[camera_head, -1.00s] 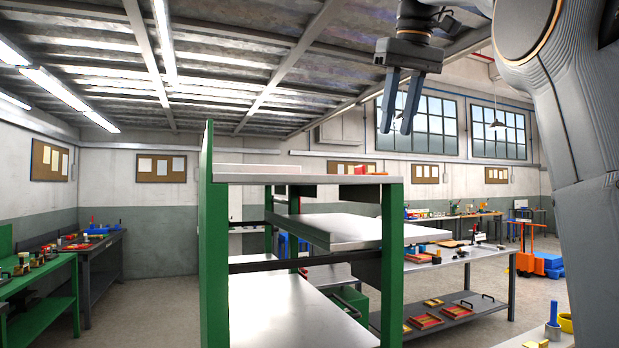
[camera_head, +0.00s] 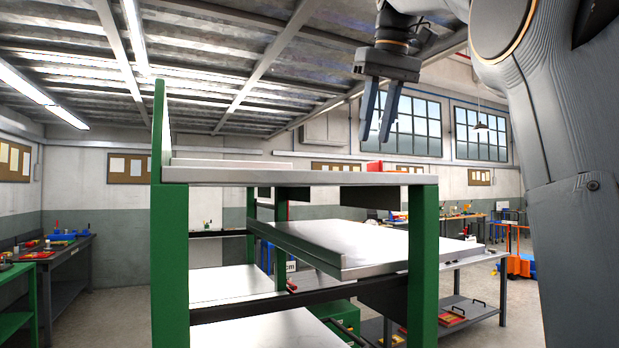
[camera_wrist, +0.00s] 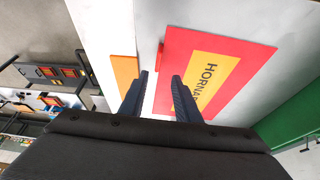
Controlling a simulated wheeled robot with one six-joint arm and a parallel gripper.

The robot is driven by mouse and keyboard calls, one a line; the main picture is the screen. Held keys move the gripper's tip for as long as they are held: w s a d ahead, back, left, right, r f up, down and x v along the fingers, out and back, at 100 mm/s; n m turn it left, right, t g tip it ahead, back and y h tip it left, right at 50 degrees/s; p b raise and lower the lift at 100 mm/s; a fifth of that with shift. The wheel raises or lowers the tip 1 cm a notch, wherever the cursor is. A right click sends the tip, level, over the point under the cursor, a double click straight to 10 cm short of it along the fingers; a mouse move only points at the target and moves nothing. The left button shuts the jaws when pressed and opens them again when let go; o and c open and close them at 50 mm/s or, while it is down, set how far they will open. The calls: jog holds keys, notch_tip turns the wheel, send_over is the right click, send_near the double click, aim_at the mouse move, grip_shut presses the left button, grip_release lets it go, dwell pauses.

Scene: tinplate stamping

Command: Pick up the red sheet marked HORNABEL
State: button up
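The red sheet (camera_wrist: 225,50) lies flat on a pale surface in the wrist view. It has a yellow panel with dark lettering; I read "HORNA", and my finger and wrist hide the rest. My gripper (camera_wrist: 160,75) is open and empty, its fingers apart. The right finger overlaps the sheet's left part in the picture; I see no contact. In the head view my gripper (camera_head: 375,140) hangs above the green-posted rack's top shelf (camera_head: 300,178). A red item (camera_head: 375,166) shows at that shelf's right end, too small to read.
An orange-yellow piece (camera_wrist: 124,75) lies left of the fingers in the wrist view. A green upright (camera_wrist: 290,110) borders the surface on the right. The rack's tilted middle shelf (camera_head: 340,240) looks bare. Workbenches with tools (camera_head: 68,238) stand at the left.

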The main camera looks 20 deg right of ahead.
jog(key=shift+d+p+x, duration=0.1)
jog(key=shift+p+x, duration=0.25)
jog(key=shift+x, duration=1.05)
jog(key=shift+d+p+x, duration=0.15)
jog(key=shift+p+x, duration=0.15)
jog(key=shift+x, duration=1.1)
jog(key=shift+c, duration=0.2)
grip_shut()
